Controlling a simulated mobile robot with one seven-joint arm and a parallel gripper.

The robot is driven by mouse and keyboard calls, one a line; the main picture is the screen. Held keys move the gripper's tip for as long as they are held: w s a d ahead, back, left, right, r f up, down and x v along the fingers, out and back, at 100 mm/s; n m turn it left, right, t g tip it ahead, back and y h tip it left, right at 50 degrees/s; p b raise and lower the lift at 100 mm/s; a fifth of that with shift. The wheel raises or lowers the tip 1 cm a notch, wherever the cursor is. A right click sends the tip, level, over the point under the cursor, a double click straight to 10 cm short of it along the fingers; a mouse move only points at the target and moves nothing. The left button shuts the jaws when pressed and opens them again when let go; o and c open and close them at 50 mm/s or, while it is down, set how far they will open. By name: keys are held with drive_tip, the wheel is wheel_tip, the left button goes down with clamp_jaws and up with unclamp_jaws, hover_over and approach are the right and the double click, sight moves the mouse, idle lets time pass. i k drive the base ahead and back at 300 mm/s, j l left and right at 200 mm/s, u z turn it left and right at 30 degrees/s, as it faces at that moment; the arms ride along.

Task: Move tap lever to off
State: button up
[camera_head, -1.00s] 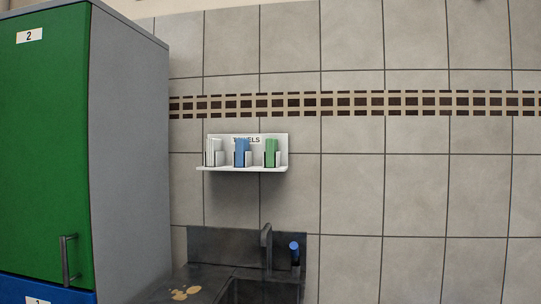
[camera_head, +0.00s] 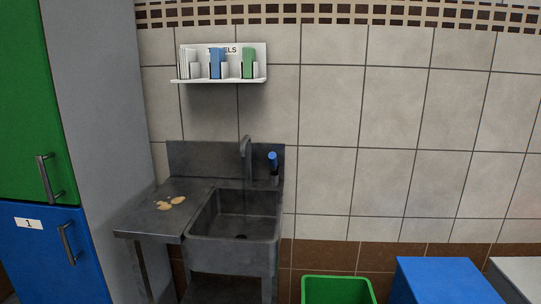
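The tap lever (camera_head: 273,157) is a short blue-topped handle on a dark post at the back right of the sink. It stands just right of the grey tap spout (camera_head: 246,160), apart from it. The sink (camera_head: 238,258) is dark metal with a deep basin, and no water stream shows at this size. I cannot tell from the lever's pose whether it is on or off. My gripper is not in view.
A drainboard (camera_head: 150,222) with tan stains adjoins the sink's left. A tall cabinet with green (camera_head: 20,110) and blue (camera_head: 55,265) doors stands at left. A towel shelf (camera_head: 220,80) hangs above. A green bin (camera_head: 337,290) and blue box (camera_head: 445,280) stand at lower right.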

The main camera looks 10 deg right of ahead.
sight(272, 157)
drive_tip(key=i+l+z, duration=0.45)
drive_tip(key=i+l, duration=0.35)
drive_tip(key=l, duration=0.1)
